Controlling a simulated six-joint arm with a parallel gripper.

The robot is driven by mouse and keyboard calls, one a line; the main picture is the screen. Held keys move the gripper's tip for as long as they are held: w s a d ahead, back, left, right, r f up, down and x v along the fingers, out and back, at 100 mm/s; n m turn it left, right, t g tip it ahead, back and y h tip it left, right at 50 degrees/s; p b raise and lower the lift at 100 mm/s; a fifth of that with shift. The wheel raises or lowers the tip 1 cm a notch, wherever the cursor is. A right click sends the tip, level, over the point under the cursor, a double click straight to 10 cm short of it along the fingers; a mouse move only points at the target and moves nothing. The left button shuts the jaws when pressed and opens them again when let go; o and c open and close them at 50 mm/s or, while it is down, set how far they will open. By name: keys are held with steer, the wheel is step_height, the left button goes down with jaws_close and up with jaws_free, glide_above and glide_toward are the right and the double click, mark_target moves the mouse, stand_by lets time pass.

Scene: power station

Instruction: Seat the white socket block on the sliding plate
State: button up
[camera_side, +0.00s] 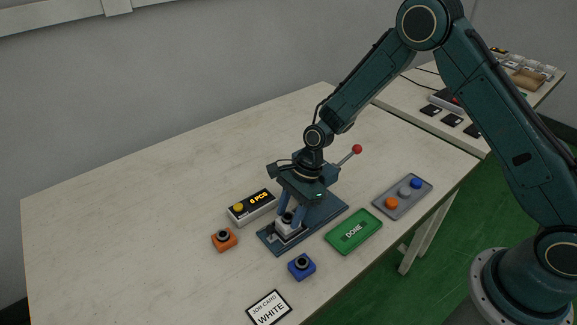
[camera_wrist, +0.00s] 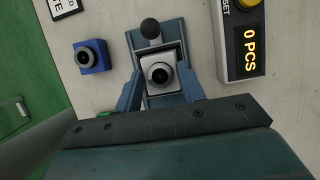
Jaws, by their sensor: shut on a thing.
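The white socket block (camera_wrist: 162,76) has a dark round socket on top. My gripper (camera_wrist: 162,92) is shut on it, with one blue finger on each side. In the side view the white block (camera_side: 286,226) is between the fingers of my gripper (camera_side: 289,214), at the front part of the blue-grey fixture. The sliding plate (camera_side: 270,238) lies there, and the block is over it in the wrist view. I cannot tell whether the block rests fully on the plate. A dark round knob (camera_wrist: 150,28) stands at the plate's end.
An orange block (camera_side: 224,240) and a blue block (camera_side: 302,267) stand on either side. A counter reading "0 PCS" (camera_side: 252,206), a green DONE pad (camera_side: 353,232), a button tray (camera_side: 402,196), a red-knobbed lever (camera_side: 356,149) and a "WHITE" job card (camera_side: 269,308) are nearby. The table's left is clear.

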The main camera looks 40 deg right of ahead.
steer(key=shift+f, duration=0.3)
steer(key=o, duration=1.1)
steer(key=shift+v, duration=6.95)
steer(key=shift+r, duration=0.15)
